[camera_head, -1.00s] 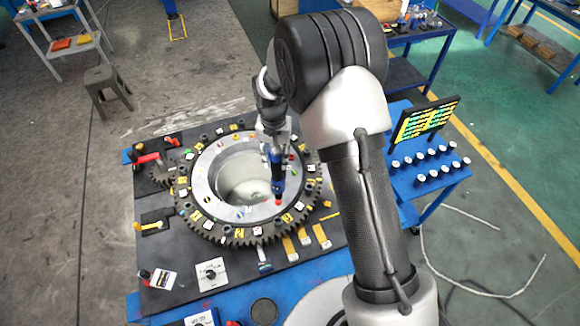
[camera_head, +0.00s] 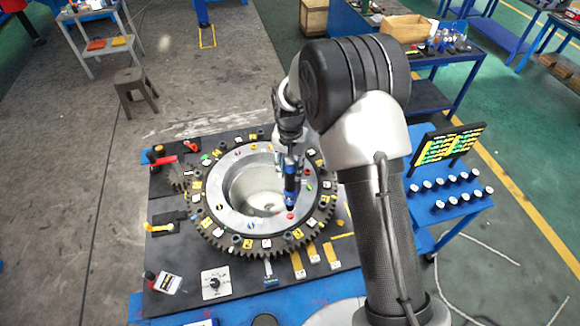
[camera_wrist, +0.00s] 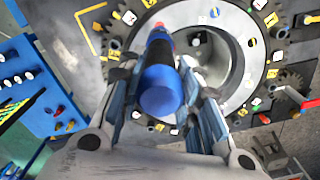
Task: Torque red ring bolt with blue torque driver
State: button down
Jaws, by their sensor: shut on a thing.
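My gripper (camera_head: 289,160) is shut on the blue torque driver (camera_head: 291,184) and holds it nearly upright, tip down. The red ring bolt (camera_head: 291,215) sits on the near right of the pale metal ring (camera_head: 232,219), directly below the driver tip. In the head view the tip is at or just above the bolt; I cannot tell if they touch. In the wrist view the driver's round blue end (camera_wrist: 161,93) faces the camera between the fingers, with red (camera_wrist: 158,25) at its far end.
A dark toothed gear (camera_head: 209,236) with numbered tags surrounds the ring. Other coloured bolts, such as a blue one (camera_head: 222,232), sit on the ring. A blue side table (camera_head: 450,208) with several white-topped pieces stands right. A stool (camera_head: 135,88) stands at the back left.

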aim_at(290, 181)
jog(key=shift+w+f+b, duration=0.1)
jog(key=shift+f+b, duration=1.45)
jog(key=shift+f, duration=0.7)
jog(key=shift+f+b, duration=0.85)
jog(key=shift+f, duration=0.05)
jog(key=shift+f+b, duration=0.2)
jog(key=shift+b, duration=0.6)
dwell(2.7)
